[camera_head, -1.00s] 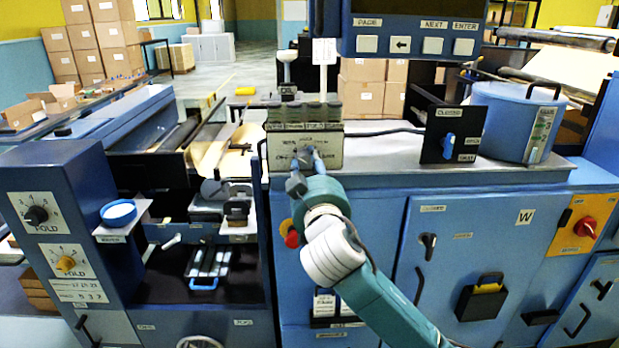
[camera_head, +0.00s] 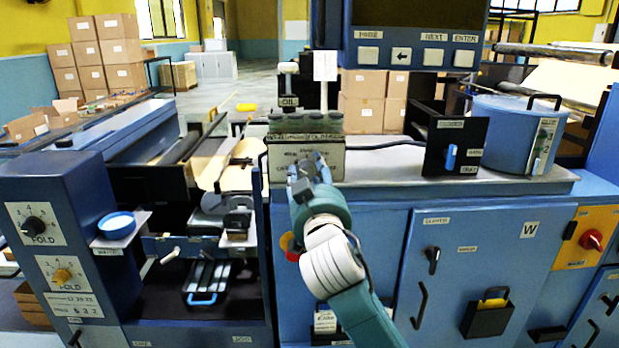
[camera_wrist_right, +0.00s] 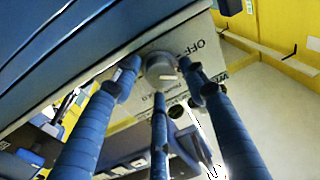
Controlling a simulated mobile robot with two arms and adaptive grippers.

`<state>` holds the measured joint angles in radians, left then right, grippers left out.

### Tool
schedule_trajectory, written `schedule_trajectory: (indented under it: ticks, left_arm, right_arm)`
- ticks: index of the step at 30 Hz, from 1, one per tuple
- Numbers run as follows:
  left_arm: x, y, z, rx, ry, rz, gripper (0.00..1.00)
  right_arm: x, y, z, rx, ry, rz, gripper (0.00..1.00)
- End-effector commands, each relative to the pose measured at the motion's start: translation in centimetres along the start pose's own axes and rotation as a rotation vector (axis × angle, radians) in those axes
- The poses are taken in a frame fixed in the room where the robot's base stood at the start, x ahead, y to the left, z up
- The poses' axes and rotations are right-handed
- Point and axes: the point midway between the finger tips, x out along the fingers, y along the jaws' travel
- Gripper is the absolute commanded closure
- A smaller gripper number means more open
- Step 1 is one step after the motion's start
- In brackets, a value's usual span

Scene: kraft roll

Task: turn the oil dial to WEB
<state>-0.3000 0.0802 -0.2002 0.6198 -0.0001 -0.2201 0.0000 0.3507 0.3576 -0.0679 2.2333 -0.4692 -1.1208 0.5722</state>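The oil dial is a small round grey knob with a pale pointer mark, seen in the right wrist view (camera_wrist_right: 162,68). It sits on a white dial plate (camera_wrist_right: 205,50) with an OFF label beside the knob; the other labels are hard to read. The plate also shows in the head view (camera_head: 272,175), where my gripper hides the knob. My right gripper (camera_head: 308,166) is at the plate's front. In the right wrist view its blue fingers (camera_wrist_right: 160,80) stand apart around the knob, with visible gaps at the sides. My left gripper is not in view.
A black switch panel (camera_head: 455,145) and a blue drum (camera_head: 518,130) stand to the right on the grey counter (camera_head: 395,165). A screen unit (camera_head: 415,30) hangs above.

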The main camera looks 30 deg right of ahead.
Motion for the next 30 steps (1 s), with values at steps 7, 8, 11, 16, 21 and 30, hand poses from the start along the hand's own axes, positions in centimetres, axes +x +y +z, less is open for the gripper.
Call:
schedule_trajectory:
  ticks: [7,8,11,16,21,30]
  left_arm:
    - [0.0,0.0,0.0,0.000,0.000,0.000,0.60]
    - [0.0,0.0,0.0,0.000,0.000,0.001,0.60]
    - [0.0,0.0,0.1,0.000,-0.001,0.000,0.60]
    - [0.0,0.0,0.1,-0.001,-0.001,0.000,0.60]
    - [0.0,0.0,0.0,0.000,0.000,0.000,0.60]
    - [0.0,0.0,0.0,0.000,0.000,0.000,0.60]
  right_arm:
    - [0.0,-0.1,0.1,0.000,-0.002,-0.004,0.52]
    - [0.0,-0.1,0.1,0.000,-0.003,-0.004,0.52]
    - [-0.1,-0.2,0.3,-0.001,-0.006,-0.004,0.52]
    - [-1.4,-0.3,0.4,-0.001,-0.009,-0.006,0.52]
    - [-4.1,-0.3,0.3,0.001,-0.007,-0.007,0.52]
    - [-7.6,-0.2,0.2,0.000,-0.004,-0.005,0.52]
